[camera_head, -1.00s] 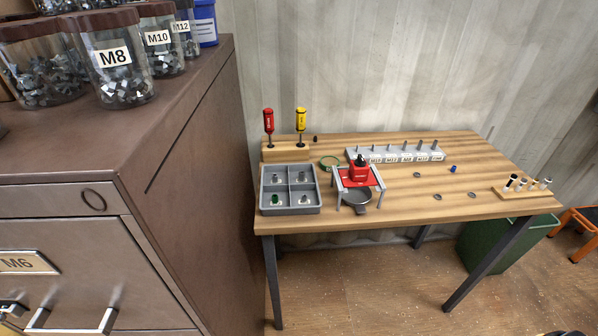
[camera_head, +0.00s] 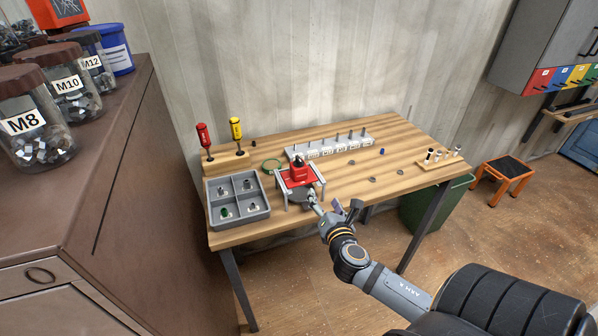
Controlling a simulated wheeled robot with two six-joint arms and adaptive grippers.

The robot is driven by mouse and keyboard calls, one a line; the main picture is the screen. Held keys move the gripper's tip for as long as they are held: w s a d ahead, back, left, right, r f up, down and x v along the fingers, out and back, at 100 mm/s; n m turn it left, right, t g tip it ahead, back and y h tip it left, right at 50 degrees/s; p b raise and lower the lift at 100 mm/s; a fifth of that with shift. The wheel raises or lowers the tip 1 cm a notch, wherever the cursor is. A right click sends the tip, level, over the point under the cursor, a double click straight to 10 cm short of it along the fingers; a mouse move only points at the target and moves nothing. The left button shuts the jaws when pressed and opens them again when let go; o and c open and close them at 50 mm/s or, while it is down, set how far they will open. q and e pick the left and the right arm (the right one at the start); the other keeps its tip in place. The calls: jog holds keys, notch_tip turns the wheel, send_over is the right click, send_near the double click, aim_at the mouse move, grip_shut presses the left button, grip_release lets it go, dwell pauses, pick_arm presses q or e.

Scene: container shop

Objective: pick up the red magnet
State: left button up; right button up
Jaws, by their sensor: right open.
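The red magnet (camera_head: 299,169), a red block with a black knob on top, sits on a red plate on a small grey stand (camera_head: 321,183) near the middle of the wooden workbench. A dark round dish under the stand is partly hidden by my arm. My right gripper (camera_head: 334,205) is open and empty at the bench's front edge, in front of and a little right of the stand, apart from the magnet. My left gripper is not in view.
A grey four-compartment tray (camera_head: 237,197) stands left of the stand. Red (camera_head: 204,137) and yellow (camera_head: 236,131) screwdrivers stand in a wooden block behind it. A white rack (camera_head: 328,148) lies behind the stand. A brown cabinet (camera_head: 150,180) fills the left.

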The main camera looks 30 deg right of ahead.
aim_at(301, 172)
jog(key=w+r+n+t+y, duration=0.1)
jog(key=w+n, duration=0.1)
jog(key=n, duration=0.1)
jog(key=w+a+r+n+p, duration=0.1)
jog(key=w+n, duration=0.1)
jog(key=w+r+n+t+y, duration=0.1)
jog(key=w+r+n, duration=0.1)
jog(key=w+n, duration=0.1)
jog(key=shift+a+n+t+y, duration=0.2)
jog(key=shift+n+t+y, duration=0.1)
jog(key=shift+w+f, duration=0.15)
jog(key=shift+w, duration=0.2)
jog(key=shift+w+d+p, duration=0.1)
jog(key=shift+w+p, duration=0.15)
jog(key=shift+p, duration=0.15)
jog(key=p+x, duration=0.1)
jog(key=x, duration=0.3)
jog(key=shift+w, duration=0.35)
jog(key=shift+s, duration=0.15)
jog(key=shift+c, duration=1)
grip_shut()
